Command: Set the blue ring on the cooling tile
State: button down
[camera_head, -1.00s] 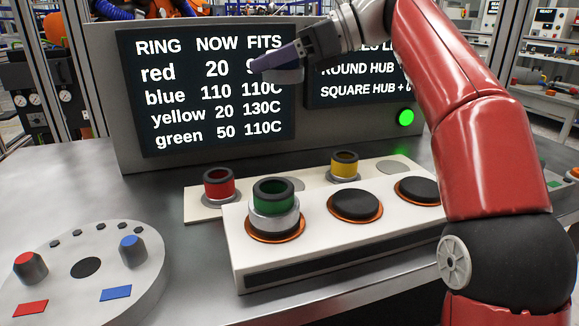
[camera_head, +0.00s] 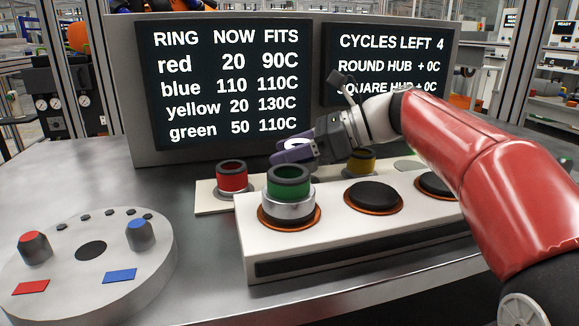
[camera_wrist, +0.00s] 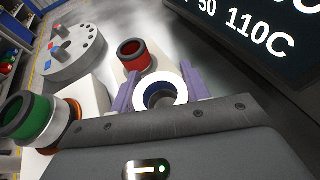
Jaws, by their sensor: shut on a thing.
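My gripper (camera_head: 290,152) is shut on the blue ring and holds it above the low white plate (camera_head: 208,204), between the red and yellow rings. In the wrist view, the blue ring (camera_wrist: 172,80) sits between the purple fingers, with a pale rim and a dark blue inside. In the head view the fingers hide most of it. No tile is labelled as the cooling tile; the low plate behind the heater block bears a red ring (camera_head: 232,177), a yellow ring (camera_head: 362,163) and a bare grey disc (camera_head: 408,164).
The white block (camera_head: 300,258) in front has orange-rimmed dark pads; a green ring (camera_head: 289,186) stands on the left one. Two pads to its right are empty. A round grey fixture (camera_head: 60,285) with red and blue knobs stands left. The screen (camera_head: 232,85) reads blue 110, fits 110C.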

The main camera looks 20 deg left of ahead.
jog(key=shift+f, duration=1.2)
jog(key=shift+f, duration=0.15)
jog(key=c, duration=0.7)
grip_release()
jog(key=shift+w+d+r, duration=0.1)
jog(key=shift+d+r, duration=0.1)
jog(key=shift+d, duration=0.05)
jog(key=p+v, duration=0.1)
jog(key=v, duration=1)
jog(key=shift+d+r, duration=0.1)
jog(key=shift+d, duration=0.15)
